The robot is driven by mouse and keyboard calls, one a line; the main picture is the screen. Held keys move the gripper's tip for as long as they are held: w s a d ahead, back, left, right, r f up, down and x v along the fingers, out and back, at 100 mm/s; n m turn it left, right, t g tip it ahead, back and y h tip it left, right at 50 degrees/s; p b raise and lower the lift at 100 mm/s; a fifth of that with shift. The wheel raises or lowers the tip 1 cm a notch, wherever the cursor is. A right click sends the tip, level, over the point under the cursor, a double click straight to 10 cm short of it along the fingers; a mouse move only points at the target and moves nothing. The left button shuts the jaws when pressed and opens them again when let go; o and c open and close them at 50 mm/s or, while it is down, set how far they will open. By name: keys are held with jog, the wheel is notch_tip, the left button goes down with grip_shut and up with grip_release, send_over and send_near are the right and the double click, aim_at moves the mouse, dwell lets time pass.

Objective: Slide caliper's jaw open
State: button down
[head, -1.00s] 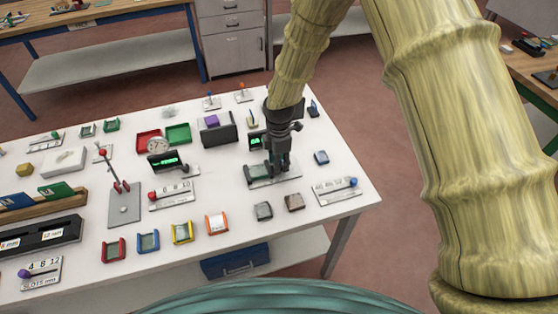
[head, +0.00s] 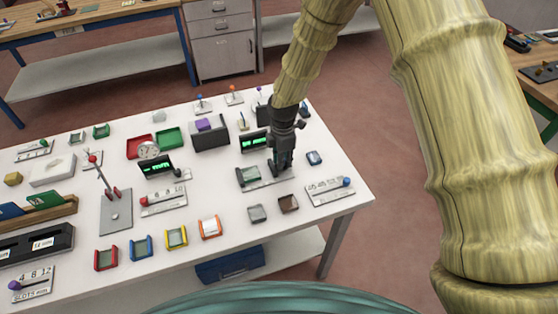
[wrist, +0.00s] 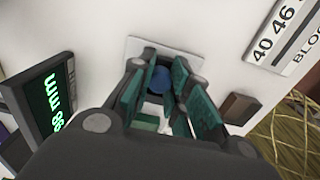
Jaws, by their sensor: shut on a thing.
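The caliper is a flat metal plate (head: 290,174) with a green-grey block (head: 248,177) at its left end. A dark display (head: 255,142) with green digits stands behind it. My gripper (head: 280,168) points down over the plate, to the right of the block. In the wrist view, a blue knob (wrist: 160,80) sits between the teal fingers of my gripper (wrist: 165,78), which is shut on it. The pale plate (wrist: 143,44) and a green block (wrist: 145,122) show around the fingers. The fingers hide part of the caliper. The display (wrist: 48,105) shows a reading in mm.
A small blue block (head: 314,158) and a slider plate with a blue knob (head: 330,191) are to the right. A grey block (head: 257,214) and a brown block (head: 288,204) lie in front. A dark box with a purple block (head: 209,135) stands behind left.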

jog(key=c, duration=1.3)
grip_release()
jog(key=shift+r, duration=0.1)
notch_tip(320, 180, up, 12)
